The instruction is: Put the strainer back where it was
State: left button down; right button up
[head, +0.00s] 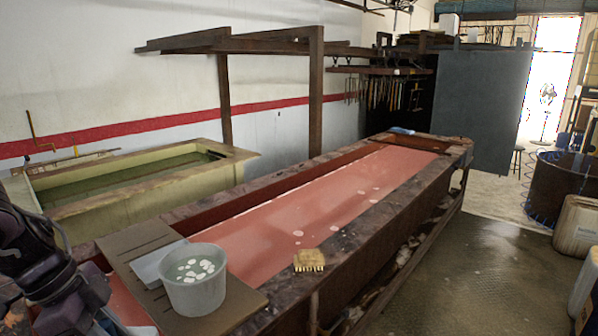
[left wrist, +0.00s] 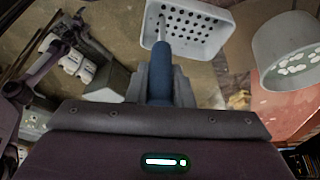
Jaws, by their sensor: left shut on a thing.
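The strainer is a pale, square, perforated basket (left wrist: 190,30) with a blue handle (left wrist: 162,72), seen in the left wrist view. My left gripper (left wrist: 162,92) is shut on the handle, with the basket held out beyond the fingertips. In the head view my left arm is at the lower left corner, and the gripper there is mostly cut off by the bottom edge. A grey bucket (head: 193,280) with white pieces floating in it stands on a brown slotted board (head: 235,304). The bucket also shows right of the strainer in the left wrist view (left wrist: 275,35). My right gripper is not seen.
The board lies across a long trough with red liquid (head: 310,210). A light grey plate (head: 150,266) lies left of the bucket. A yellow brush (head: 309,260) sits on the trough's near rim. A greenish tank (head: 140,190) stands behind at left.

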pick_arm(q)
jog(key=a+n, duration=0.1)
jog(key=w+a, duration=0.1)
jog(key=a+f+n+t, duration=0.1)
jog(key=shift+w+a+f+n, duration=0.1)
jog(key=shift+w+n, duration=0.15)
jog(key=shift+n, duration=0.05)
jog(key=shift+a+f+n, duration=0.15)
jog(key=shift+a+n, duration=0.15)
jog(key=shift+a, duration=0.05)
jog(key=shift+s+a+f+n+t+y, duration=0.2)
jog(key=shift+a+f+n+t+y, duration=0.15)
jog(key=shift+f+n, duration=0.6)
jog(key=shift+s+a+f+n+t+y, duration=0.15)
jog(key=shift+a+f+n+t+y, duration=0.15)
jog(key=shift+f+n, duration=0.6)
jog(key=shift+s+a+f+n+t+y, duration=0.3)
jog(key=shift+f+n, duration=0.4)
jog(key=shift+n, duration=0.45)
